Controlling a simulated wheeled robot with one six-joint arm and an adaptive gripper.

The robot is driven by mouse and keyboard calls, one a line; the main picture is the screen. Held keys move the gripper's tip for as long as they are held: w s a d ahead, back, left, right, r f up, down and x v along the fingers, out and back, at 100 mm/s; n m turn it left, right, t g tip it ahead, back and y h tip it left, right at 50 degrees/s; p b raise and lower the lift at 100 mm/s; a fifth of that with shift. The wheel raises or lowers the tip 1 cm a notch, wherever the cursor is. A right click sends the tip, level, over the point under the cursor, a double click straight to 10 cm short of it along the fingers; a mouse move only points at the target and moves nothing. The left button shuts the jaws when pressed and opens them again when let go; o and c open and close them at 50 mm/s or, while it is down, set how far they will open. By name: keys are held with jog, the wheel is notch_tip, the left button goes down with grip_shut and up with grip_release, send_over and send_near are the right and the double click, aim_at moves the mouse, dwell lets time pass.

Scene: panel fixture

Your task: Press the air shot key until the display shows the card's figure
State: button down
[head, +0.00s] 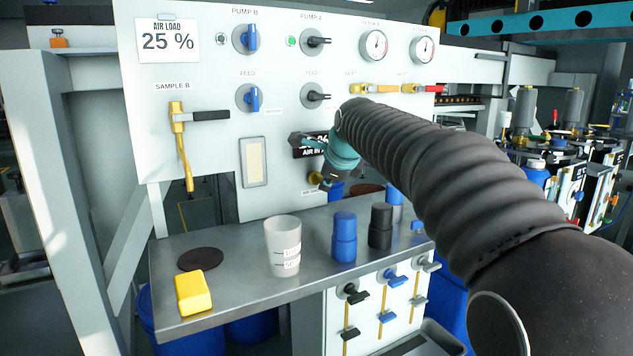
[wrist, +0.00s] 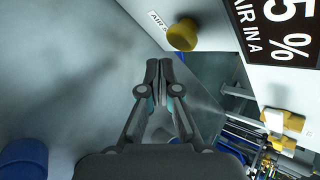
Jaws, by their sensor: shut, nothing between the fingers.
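The card (head: 168,40) at the panel's upper left reads "AIR LOAD 25 %". The air shot key is a round yellow button (wrist: 183,35) beside a partly visible label (wrist: 160,20) starting "AIR S"; it also shows low on the panel in the head view (head: 315,178). The black display (wrist: 278,28) shows "5 %" over "AIR IN A" in the wrist view; anything before the 5 is cut off. My arm hides most of it in the head view. My gripper (wrist: 159,68) is shut and empty, its tips just short of the key in the picture, apparently not touching.
A steel shelf (head: 220,290) juts out below the panel. It carries a white cup (head: 283,245), a blue bottle (head: 344,237), a black bottle (head: 380,226) and a yellow block (head: 193,292). A yellow-handled sample valve (head: 180,140) hangs on the panel's left.

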jog(key=shift+s+d+b, duration=0.45)
jog(key=shift+s+d, duration=0.15)
jog(key=shift+s, duration=0.3)
jog(key=shift+s+d+b, duration=0.4)
jog(key=shift+s+d, duration=0.2)
jog(key=shift+s, duration=0.3)
